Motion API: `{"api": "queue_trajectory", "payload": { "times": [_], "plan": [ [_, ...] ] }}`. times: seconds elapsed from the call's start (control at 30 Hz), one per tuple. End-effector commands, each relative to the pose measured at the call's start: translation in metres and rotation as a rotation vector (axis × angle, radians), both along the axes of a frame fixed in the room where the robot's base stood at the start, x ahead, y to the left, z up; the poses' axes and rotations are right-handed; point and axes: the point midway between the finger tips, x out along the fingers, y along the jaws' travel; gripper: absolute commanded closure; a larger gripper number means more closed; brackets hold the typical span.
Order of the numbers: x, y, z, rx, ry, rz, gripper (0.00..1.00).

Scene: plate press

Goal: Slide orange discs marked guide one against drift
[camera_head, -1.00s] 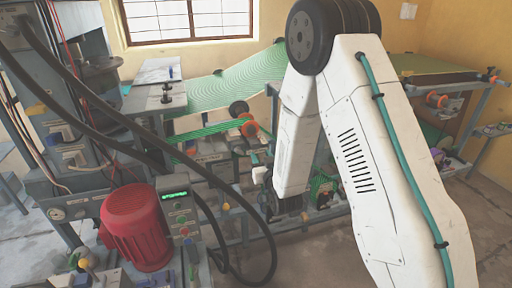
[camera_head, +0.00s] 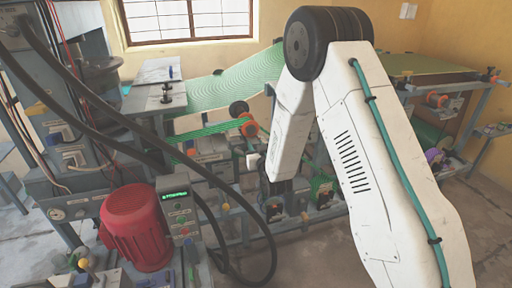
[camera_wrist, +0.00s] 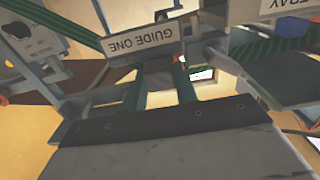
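An orange disc (camera_head: 249,128) sits by a dark roller end at the guide in the head view, right of a narrow green strip (camera_head: 215,129). A cream band (camera_head: 195,120) shows along the strip's far side. The wrist view shows an upside-down "GUIDE ONE" sign (camera_wrist: 143,41) on the frame. A small reddish-orange part (camera_wrist: 183,59) lies just right of the sign, too small to identify. My gripper (camera_head: 274,188) hangs at the arm's lower end, below and right of the orange disc and apart from it in the picture. Its fingers cannot be made out.
A broad green patterned sheet (camera_head: 240,82) runs behind the guide. A red motor (camera_head: 136,226), a control box (camera_head: 178,207) and looping black hoses stand at left. Another orange disc (camera_head: 437,100) is on the right-hand frame.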

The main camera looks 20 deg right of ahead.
Motion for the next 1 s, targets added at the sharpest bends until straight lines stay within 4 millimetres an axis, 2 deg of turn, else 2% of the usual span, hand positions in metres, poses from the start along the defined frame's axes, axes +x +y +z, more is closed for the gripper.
{"api": "queue_trajectory", "payload": {
  "times": [0.23, 0.47, 0.5, 0.53, 0.83, 1.0],
  "plan": [
    [0.019, 0.0, 0.0, 0.0, 0.0, 0.001, 1.0],
    [0.021, 0.0, 0.001, 0.0, -0.002, 0.001, 1.0],
    [0.021, 0.0, 0.001, 0.0, -0.002, 0.001, 0.66],
    [0.021, 0.0, 0.001, 0.0, -0.002, 0.001, 0.62],
    [0.019, 0.0, 0.0, 0.0, 0.0, 0.001, 0.62],
    [-0.002, 0.001, 0.0, 0.0, 0.001, 0.001, 0.62]
  ]
}}
